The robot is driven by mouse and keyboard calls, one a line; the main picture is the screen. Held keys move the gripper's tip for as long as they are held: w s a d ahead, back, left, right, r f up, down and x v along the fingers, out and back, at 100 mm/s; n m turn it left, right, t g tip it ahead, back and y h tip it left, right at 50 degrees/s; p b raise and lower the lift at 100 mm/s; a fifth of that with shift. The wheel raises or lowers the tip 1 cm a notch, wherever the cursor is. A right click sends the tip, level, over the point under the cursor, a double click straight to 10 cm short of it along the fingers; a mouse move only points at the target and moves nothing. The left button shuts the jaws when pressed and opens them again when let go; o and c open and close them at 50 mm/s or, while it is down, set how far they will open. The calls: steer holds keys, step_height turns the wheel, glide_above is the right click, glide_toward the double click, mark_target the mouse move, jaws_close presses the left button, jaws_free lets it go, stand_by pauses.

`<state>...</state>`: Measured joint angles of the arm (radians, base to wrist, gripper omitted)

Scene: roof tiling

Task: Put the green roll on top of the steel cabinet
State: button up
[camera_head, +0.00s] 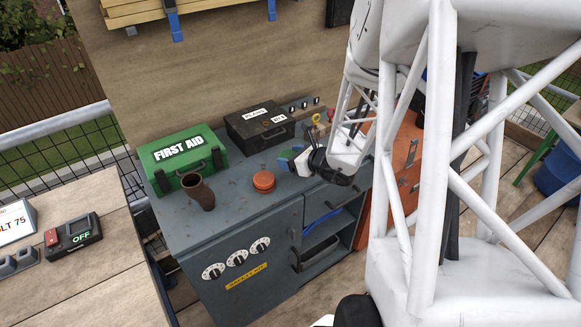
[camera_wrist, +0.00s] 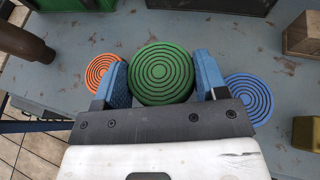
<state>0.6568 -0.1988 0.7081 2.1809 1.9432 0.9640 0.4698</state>
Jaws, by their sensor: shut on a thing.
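The green roll (camera_wrist: 162,74) is a round disc with dark concentric rings. My gripper (camera_wrist: 163,82) is shut on it, with one blue finger at each side. In the head view my gripper (camera_head: 291,158) is over the back right part of the blue-grey steel cabinet (camera_head: 232,202), and the roll is mostly hidden by the fingers. The roll looks larger than the rolls near it; I cannot tell whether it touches the cabinet top. An orange roll (camera_head: 263,181) lies on the top, left of my gripper. A blue roll (camera_wrist: 248,97) lies on the other side in the wrist view.
A green first aid box (camera_head: 183,160), a dark box (camera_head: 260,127) and a brown cup (camera_head: 198,192) stand on the cabinet top. A wooden block (camera_wrist: 303,38) and a yellow thing (camera_wrist: 307,134) are at the right in the wrist view. The cabinet's front middle top is bare.

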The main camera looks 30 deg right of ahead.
steer(key=shift+f, duration=0.1)
steer(key=shift+f, duration=1.9)
steer(key=shift+f, duration=0.1)
steer(key=o, duration=0.7)
steer(key=shift+v, duration=6.05)
steer(key=shift+w, duration=0.1)
